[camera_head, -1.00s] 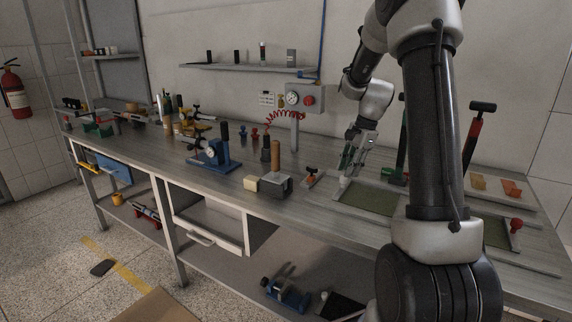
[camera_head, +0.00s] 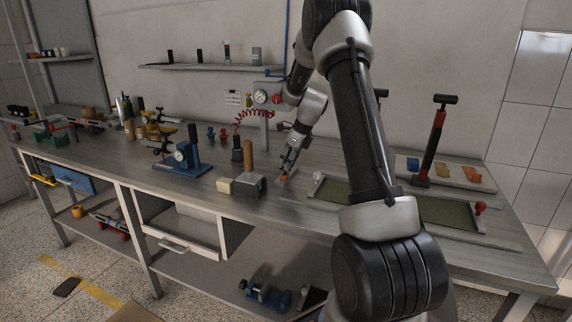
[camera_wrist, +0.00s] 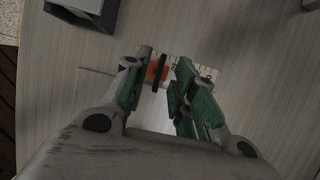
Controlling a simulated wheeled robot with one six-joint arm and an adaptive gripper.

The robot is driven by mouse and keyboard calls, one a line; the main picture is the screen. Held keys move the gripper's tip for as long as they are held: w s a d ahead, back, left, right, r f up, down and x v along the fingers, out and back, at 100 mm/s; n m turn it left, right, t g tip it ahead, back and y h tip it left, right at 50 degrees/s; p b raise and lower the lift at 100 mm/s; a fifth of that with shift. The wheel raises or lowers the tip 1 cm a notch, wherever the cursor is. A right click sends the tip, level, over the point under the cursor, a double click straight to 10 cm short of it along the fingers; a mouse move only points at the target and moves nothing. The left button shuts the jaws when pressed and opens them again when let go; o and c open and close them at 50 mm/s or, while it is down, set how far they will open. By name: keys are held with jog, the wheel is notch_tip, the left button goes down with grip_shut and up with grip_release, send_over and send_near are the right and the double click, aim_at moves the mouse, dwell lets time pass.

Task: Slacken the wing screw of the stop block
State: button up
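The stop block (camera_wrist: 152,71) is a small orange piece on a pale scale (camera_wrist: 205,71) with dark markings. Its black wing screw (camera_wrist: 160,72) shows edge-on as a narrow dark bar between my fingertips in the wrist view. My gripper (camera_wrist: 163,70) is open, with green finger pads on either side of the wing screw and gaps visible beside it. In the head view my gripper (camera_head: 290,160) points down at the stop block (camera_head: 284,178), whose top is largely hidden by the fingers. I cannot tell how high the fingertips are.
A dark block with an upright wooden handle (camera_head: 248,160) stands close on the left. A blue dial gauge stand (camera_head: 185,167) is farther left. A framed green panel (camera_head: 450,212) lies to the right, partly behind my arm, with a red-and-black lever (camera_head: 432,140) behind it.

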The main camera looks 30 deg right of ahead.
jog(key=shift+w+a+f, duration=0.15)
jog(key=shift+f, duration=0.4)
grip_shut()
